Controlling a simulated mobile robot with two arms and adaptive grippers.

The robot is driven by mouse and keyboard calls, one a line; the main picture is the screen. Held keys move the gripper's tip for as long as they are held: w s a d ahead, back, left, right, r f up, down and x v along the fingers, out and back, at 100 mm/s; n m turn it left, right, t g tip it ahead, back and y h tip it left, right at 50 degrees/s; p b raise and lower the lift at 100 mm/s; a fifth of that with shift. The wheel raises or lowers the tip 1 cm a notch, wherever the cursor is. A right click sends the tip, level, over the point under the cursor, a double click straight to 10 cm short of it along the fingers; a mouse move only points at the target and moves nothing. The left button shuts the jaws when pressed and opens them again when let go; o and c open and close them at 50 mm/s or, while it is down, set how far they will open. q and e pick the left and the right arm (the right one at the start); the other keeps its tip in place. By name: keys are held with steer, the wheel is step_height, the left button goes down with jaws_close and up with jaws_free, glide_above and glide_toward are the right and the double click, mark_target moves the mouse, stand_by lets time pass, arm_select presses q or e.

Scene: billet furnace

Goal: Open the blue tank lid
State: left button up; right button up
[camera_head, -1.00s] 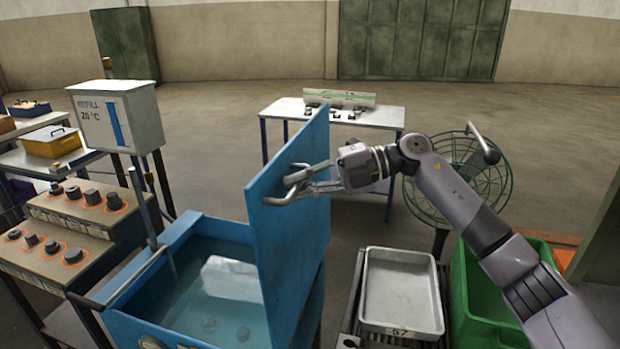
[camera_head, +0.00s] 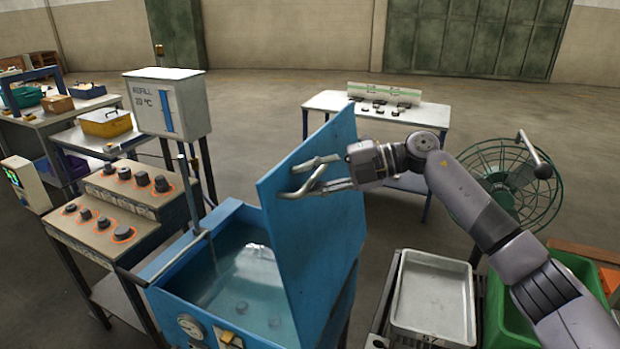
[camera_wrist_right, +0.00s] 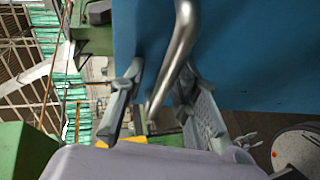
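The blue tank (camera_head: 172,297) stands in the lower middle of the head view, with clear liquid inside. Its blue lid (camera_head: 335,225) is raised steeply on the tank's right side, and the liquid surface is exposed. A bent metal handle bar (camera_wrist_right: 172,60) on the lid shows in the right wrist view. My right gripper (camera_head: 300,178) is at the handle. In the right wrist view, the fingers of this gripper (camera_wrist_right: 160,98) are spread, with the bar between them and visible gaps. Contact with the lid cannot be told. My left gripper is out of view.
A knob console (camera_head: 100,225) and a white refill box (camera_head: 190,105) stand left of the tank. A grey tray (camera_head: 432,290), a green bin (camera_head: 575,268) and a fan (camera_head: 515,185) are on the right. A white table (camera_head: 425,115) stands behind; the floor beyond is open.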

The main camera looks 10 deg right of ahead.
steer(key=shift+d, duration=0.15)
steer(key=f+p+v, duration=0.2)
steer(key=p+v, duration=0.4)
steer(key=v, duration=2.5)
steer(key=shift+s+d, duration=0.2)
steer(key=shift+d, duration=0.45)
stand_by(0.6)
